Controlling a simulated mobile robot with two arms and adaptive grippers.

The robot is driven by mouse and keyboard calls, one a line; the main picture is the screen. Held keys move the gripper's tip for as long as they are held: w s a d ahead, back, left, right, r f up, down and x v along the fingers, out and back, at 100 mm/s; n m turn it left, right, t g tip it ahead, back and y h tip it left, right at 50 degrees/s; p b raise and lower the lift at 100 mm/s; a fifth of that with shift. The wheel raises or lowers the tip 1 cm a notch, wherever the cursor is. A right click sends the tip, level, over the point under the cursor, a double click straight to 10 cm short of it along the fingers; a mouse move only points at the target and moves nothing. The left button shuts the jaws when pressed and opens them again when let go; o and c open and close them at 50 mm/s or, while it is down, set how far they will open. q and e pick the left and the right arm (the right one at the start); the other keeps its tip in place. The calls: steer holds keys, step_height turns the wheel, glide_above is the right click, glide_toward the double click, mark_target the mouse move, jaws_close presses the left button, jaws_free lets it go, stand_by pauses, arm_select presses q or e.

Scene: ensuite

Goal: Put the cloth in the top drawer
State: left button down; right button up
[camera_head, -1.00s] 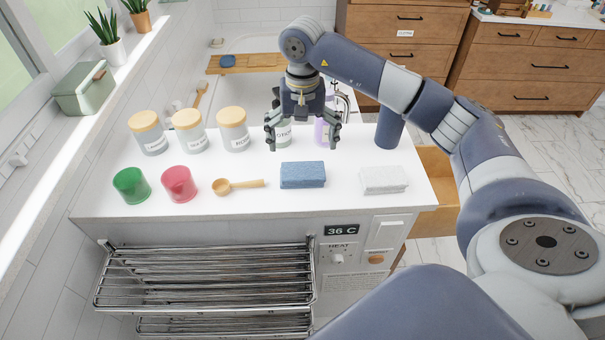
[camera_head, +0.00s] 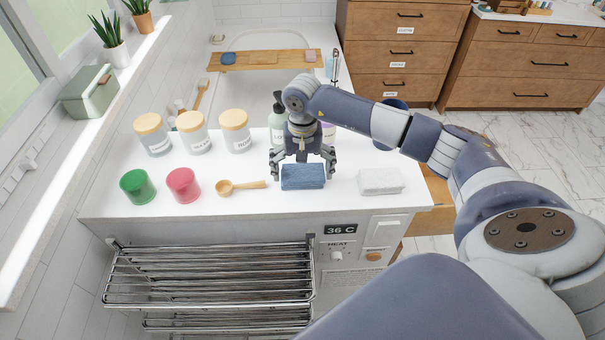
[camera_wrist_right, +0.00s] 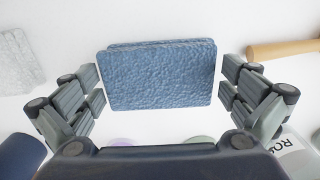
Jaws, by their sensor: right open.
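A folded blue cloth (camera_head: 303,177) lies on the white counter, near its front edge. My right gripper (camera_head: 302,168) is open just above and behind it. In the right wrist view, the blue cloth (camera_wrist_right: 160,78) sits between the spread fingers (camera_wrist_right: 161,95), with a gap on each side. A folded white cloth (camera_head: 380,181) lies to its right. At the back, a wooden chest has labelled drawers; its uppermost visible drawer (camera_head: 375,18) is shut. My left gripper is not in view.
A wooden scoop (camera_head: 240,187), a pink cup (camera_head: 184,185) and a green cup (camera_head: 137,186) stand left of the blue cloth. Lidded jars (camera_head: 235,132) and bottles stand behind. A metal rack (camera_head: 210,270) juts out in front. A wooden box or drawer (camera_head: 438,187) shows beside the counter.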

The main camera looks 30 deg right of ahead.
steer(key=c, duration=0.9)
steer(key=shift+o, duration=0.2)
steer(key=shift+r, duration=0.1)
